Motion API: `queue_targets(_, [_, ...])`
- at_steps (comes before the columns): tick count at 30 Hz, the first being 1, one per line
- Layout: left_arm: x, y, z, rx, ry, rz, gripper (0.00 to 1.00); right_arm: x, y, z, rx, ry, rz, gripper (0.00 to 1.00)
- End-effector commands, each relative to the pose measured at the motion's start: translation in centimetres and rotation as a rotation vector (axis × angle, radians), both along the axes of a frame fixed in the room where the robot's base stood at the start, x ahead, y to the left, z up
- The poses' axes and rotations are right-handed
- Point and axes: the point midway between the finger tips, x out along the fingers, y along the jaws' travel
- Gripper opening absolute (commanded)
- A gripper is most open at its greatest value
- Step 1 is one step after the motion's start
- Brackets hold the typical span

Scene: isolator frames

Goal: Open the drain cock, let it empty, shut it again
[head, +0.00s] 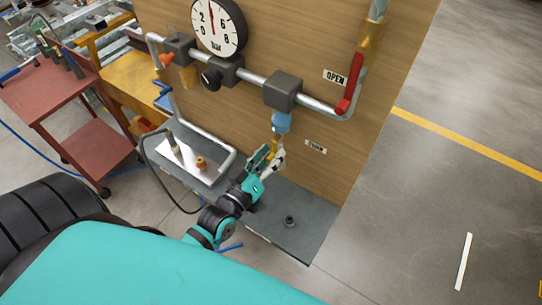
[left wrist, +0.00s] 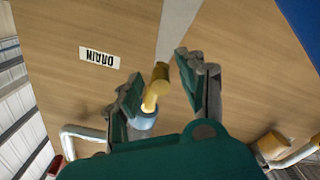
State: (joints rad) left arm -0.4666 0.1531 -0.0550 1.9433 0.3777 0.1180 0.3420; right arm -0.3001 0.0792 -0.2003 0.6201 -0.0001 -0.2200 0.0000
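The drain cock has a blue body (head: 281,122) under the pipe, with a yellow part (head: 275,146) hanging below it. In the left wrist view the yellow part (left wrist: 157,88) and blue body (left wrist: 142,122) show between my fingers. My left gripper (head: 266,160) is just below the cock. Its fingers stand apart on either side of the yellow part, with a visible gap to the right finger; contact on the left is unclear. A DRAIN label (left wrist: 99,58) is on the board beside it. My right gripper is not in view.
A wooden board (head: 285,45) carries the pipe, a pressure gauge (head: 218,27) and a red lever (head: 349,83) by an OPEN label (head: 335,77). A grey base plate (head: 300,235) lies below. A red cart (head: 60,95) stands at the left. The floor at the right is clear.

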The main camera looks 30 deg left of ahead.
Motion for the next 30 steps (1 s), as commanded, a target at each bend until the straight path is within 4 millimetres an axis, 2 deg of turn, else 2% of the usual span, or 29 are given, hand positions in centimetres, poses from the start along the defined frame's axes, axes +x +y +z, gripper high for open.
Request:
queue_targets(8, [-0.8,0.0,-0.4,0.003,0.009,-0.002,0.40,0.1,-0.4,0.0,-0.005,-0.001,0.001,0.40])
queue_targets(11, [-2.3,0.1,-0.4,0.003,0.009,-0.002,0.40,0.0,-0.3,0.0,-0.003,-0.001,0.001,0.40])
queue_targets(21, [-9.4,0.7,-0.3,0.001,0.009,-0.001,0.40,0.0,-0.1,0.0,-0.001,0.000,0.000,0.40])
queue_targets(25, [-11.1,0.9,-0.3,0.001,0.005,-0.001,0.40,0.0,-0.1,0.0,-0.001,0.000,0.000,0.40])
queue_targets(30, [-12.0,1.0,-0.2,0.000,0.002,0.000,0.40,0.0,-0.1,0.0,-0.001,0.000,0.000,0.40])
